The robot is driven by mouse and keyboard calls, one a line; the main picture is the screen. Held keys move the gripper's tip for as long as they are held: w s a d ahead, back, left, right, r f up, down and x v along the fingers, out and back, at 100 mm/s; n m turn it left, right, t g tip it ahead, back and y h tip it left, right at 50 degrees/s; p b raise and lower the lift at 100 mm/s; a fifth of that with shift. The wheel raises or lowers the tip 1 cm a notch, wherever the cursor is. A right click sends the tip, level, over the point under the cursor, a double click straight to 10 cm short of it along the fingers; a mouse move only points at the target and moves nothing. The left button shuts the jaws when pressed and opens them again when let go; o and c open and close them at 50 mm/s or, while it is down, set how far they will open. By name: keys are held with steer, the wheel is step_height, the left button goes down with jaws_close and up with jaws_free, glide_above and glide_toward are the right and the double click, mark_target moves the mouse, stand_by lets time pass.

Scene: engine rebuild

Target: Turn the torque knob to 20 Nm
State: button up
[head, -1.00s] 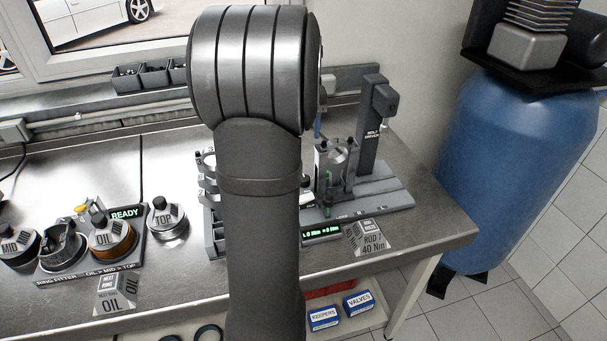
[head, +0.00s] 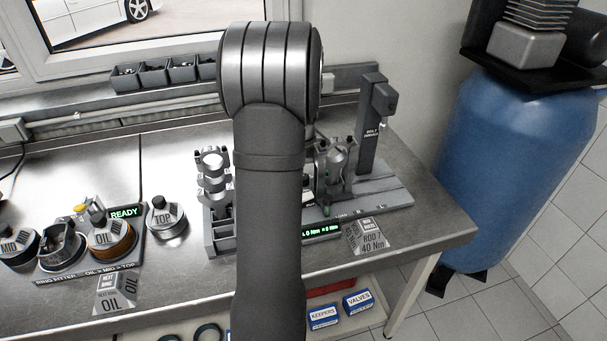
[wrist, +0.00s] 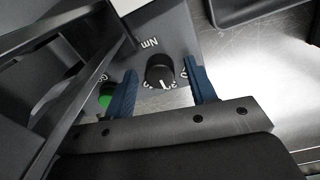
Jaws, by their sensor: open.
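The torque knob (wrist: 159,70) is a round black knob with a white pointer line, on a grey panel marked "Nm" in the wrist view. Its pointer faces the lower edge of the picture; the scale numbers there are partly hidden. My gripper (wrist: 165,80) is open, with one blue finger on each side of the knob. I cannot tell whether either finger touches it. In the head view my arm hides the knob and the gripper. The bolt driver station (head: 385,198) stands behind and to the right of my arm, with a green-lit display (head: 322,230) at its front.
A green button (wrist: 105,97) sits just left of the left finger. A "ROD 40 Nm" card block (head: 366,237) stands at the station's front. The ring fitter (head: 75,272) is at the left. A grey rack (head: 222,240) stands close to my arm.

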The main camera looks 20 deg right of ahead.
steer(key=shift+c, duration=0.2)
steer(key=c, duration=0.9)
steer(key=shift+n, duration=2.2)
steer(key=o, duration=0.9)
steer(key=shift+o, duration=0.2)
steer(key=shift+r, duration=0.1)
step_height(320, 180, up, 17)
steer(key=shift+a+r, duration=0.15)
steer(key=shift+a, duration=0.1)
